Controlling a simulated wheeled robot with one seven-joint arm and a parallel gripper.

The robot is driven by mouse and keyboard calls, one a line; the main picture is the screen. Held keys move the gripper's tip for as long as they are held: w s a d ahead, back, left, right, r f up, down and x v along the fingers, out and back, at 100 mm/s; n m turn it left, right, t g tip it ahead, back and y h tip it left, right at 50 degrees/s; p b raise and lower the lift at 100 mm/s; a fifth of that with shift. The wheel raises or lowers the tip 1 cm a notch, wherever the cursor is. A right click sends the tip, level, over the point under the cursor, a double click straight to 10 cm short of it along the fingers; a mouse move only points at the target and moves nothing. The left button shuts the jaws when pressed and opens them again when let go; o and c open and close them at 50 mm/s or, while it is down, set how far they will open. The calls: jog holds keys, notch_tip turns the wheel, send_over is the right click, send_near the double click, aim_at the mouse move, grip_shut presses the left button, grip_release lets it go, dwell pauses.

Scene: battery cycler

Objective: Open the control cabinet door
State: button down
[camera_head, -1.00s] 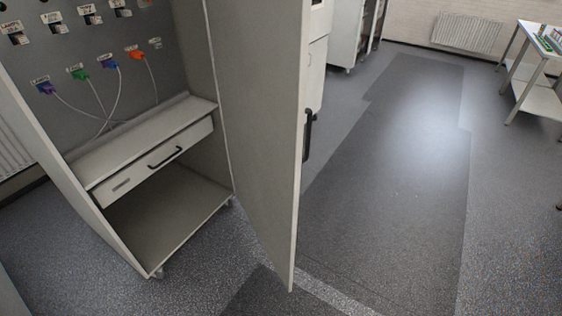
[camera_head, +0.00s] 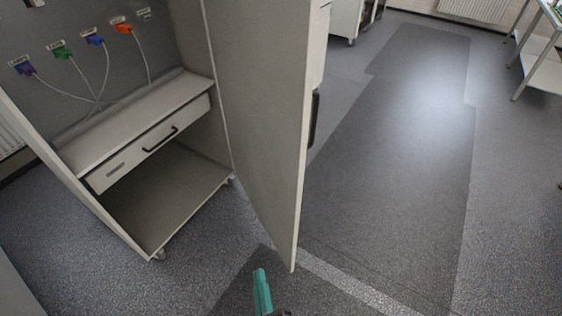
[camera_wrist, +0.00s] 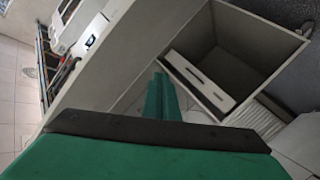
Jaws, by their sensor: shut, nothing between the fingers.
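The control cabinet (camera_head: 140,130) stands at the left in the head view. Its door (camera_head: 262,120) is swung wide open on the cabinet's right side, with a black handle (camera_head: 314,118) on its outer face. My gripper (camera_head: 261,285) shows as green fingers at the bottom of the head view, low in front of the door's lower edge and apart from the handle. The fingers are shut together and empty. In the wrist view the green fingers (camera_wrist: 161,98) point toward the cabinet's open interior (camera_wrist: 240,60).
Inside the cabinet are a shelf with a drawer (camera_head: 155,145) and several coloured plugs on cables (camera_head: 92,40). A white table (camera_head: 540,70) stands at the far right. The floor (camera_head: 400,170) right of the door is clear.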

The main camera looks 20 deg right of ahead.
jog(key=w+d+r+n+t, duration=0.1)
jog(key=w+d+r+n, duration=0.45)
jog(key=w, duration=0.55)
notch_tip(320, 180, up, 8)
jog(key=n+t, duration=0.1)
jog(key=n, duration=0.5)
send_over(281, 157)
jog(key=s+a, duration=0.5)
jog(key=a, duration=0.1)
jog(key=shift+y, duration=0.4)
jog(key=shift+w+d+r, duration=0.1)
jog(key=shift+w+d, duration=0.1)
jog(key=shift+d, duration=0.9)
jog(key=shift+w+d, duration=0.2)
jog(key=shift+d, duration=0.9)
